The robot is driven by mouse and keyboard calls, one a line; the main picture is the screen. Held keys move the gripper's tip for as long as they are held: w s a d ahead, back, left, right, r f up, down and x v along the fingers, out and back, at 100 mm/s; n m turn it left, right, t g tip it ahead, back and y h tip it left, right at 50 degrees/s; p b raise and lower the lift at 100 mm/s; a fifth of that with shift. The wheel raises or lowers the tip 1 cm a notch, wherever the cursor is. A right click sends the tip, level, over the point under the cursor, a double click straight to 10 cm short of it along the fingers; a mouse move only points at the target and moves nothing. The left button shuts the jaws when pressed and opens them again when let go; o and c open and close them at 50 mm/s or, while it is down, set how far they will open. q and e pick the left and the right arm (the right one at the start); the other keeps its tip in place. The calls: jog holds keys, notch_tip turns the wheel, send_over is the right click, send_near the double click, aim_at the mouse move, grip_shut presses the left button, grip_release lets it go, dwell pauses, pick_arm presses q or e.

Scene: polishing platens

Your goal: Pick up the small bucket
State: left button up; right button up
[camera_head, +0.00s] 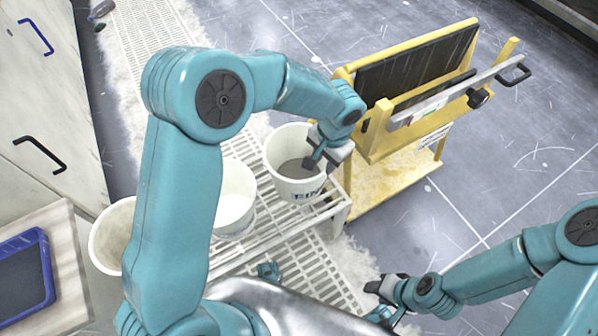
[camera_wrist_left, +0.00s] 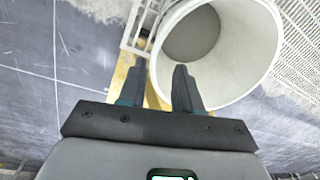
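A white bucket (camera_head: 284,148) with dark print near its base and grey matter inside stands on a white slatted rack. My left gripper (camera_head: 318,158) is at its right rim, pointing down. In the left wrist view the bucket (camera_wrist_left: 240,45) fills the upper right. The fingers of the left gripper (camera_wrist_left: 160,88) are apart, one overlapping the bucket's opening and one outside its wall. Whether they touch the wall I cannot tell. My right gripper (camera_head: 384,290) is low at the right, away from the buckets; its finger gap is unclear.
A second white bucket (camera_head: 236,222) stands left of the first, and a wider pale bucket (camera_head: 110,238) is partly behind my left arm. The rack (camera_head: 275,228) holds the first two. A yellow stand (camera_head: 400,150) with a dark panel is close on the right.

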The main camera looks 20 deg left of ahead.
pick_arm(q)
jog(key=b, duration=0.1)
send_over(321, 181)
notch_tip(321, 181, down, 5)
jog(key=shift+s+r, duration=0.1)
notch_tip(321, 181, down, 5)
jog(key=shift+f+b, duration=0.15)
jog(key=shift+b, duration=1.1)
grip_shut()
